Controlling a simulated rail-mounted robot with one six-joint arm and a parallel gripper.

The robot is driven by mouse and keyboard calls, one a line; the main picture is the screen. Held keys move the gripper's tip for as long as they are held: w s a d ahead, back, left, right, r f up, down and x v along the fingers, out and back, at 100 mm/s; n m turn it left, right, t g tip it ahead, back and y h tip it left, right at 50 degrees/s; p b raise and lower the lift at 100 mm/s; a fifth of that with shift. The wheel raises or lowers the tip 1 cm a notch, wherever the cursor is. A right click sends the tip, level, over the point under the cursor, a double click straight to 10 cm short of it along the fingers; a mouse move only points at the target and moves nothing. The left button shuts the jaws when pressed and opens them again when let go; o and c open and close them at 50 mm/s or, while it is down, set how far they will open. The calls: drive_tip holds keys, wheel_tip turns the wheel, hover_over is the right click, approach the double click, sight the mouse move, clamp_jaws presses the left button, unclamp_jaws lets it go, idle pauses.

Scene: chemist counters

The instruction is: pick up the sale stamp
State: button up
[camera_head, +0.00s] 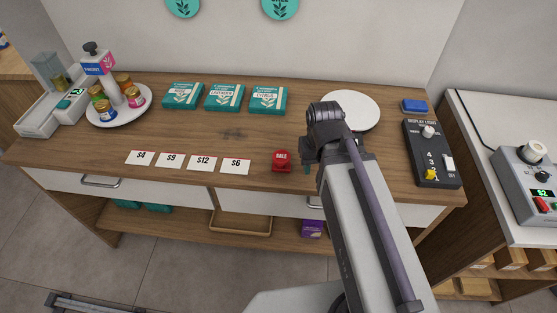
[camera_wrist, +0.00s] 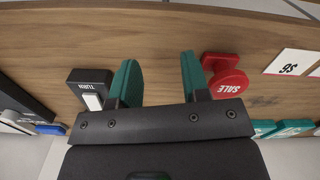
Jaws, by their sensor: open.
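The sale stamp (camera_head: 282,160) is a red piece marked SALE on the wooden counter, right of the price cards. In the wrist view the stamp (camera_wrist: 226,78) appears upside down, just outside the right-hand finger, which covers part of its edge. My gripper (camera_wrist: 158,72) has two teal fingers spread apart, with only bare wood seen between them. In the head view my arm hides most of the gripper, which is just right of the stamp. I cannot tell whether the finger touches the stamp.
Price cards (camera_head: 200,164) lie left of the stamp. Teal boxes (camera_head: 225,97) and a white round plate (camera_head: 351,106) are behind. A black DISPLAY LIGHT box (camera_head: 428,165) stands at right. In the wrist view, a black block marked TURN (camera_wrist: 91,78) sits beside the left-hand finger.

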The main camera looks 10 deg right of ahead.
drive_tip(key=shift+o, duration=0.3)
drive_tip(key=o, duration=0.7)
